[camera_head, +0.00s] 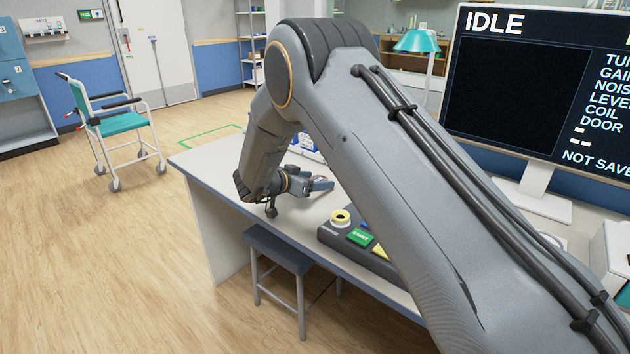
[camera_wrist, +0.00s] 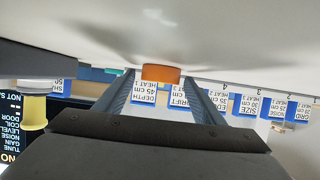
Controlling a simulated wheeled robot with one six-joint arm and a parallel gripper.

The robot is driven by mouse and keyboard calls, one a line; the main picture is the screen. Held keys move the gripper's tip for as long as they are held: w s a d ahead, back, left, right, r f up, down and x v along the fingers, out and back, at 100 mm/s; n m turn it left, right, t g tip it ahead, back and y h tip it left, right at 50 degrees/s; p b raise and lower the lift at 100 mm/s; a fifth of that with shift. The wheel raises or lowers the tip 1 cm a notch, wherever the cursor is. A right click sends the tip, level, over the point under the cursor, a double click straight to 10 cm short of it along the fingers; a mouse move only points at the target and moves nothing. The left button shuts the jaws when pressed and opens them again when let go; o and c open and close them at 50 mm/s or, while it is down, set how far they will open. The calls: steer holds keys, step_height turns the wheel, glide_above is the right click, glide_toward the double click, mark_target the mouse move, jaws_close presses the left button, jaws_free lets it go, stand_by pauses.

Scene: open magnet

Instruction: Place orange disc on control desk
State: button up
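The orange disc (camera_wrist: 161,74) shows in the wrist view between the far ends of my two fingers, close against a pale surface with a dark shadow around it. My gripper (camera_wrist: 159,85) has its fingers apart, one on each side of the disc, and a narrow gap seems to show on the left. In the head view my gripper (camera_head: 322,185) is low over the pale control desk (camera_head: 215,164), pointing right. The disc cannot be made out there.
A button console (camera_head: 330,236) with a yellow knob stands on the desk, partly behind my arm. A monitor (camera_head: 530,90) reading IDLE stands at right. Blue-and-white label cards (camera_wrist: 248,104) line up beyond the fingers. A stool (camera_head: 280,250) stands at the desk's front; a wheelchair (camera_head: 110,125) is at left.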

steer(key=shift+s+a+r, duration=0.1)
steer(key=shift+r, duration=0.1)
steer(key=v, duration=1.1)
steer(key=shift+s+a+r, duration=0.15)
steer(key=shift+s+r, duration=0.05)
steer(key=shift+r, duration=0.05)
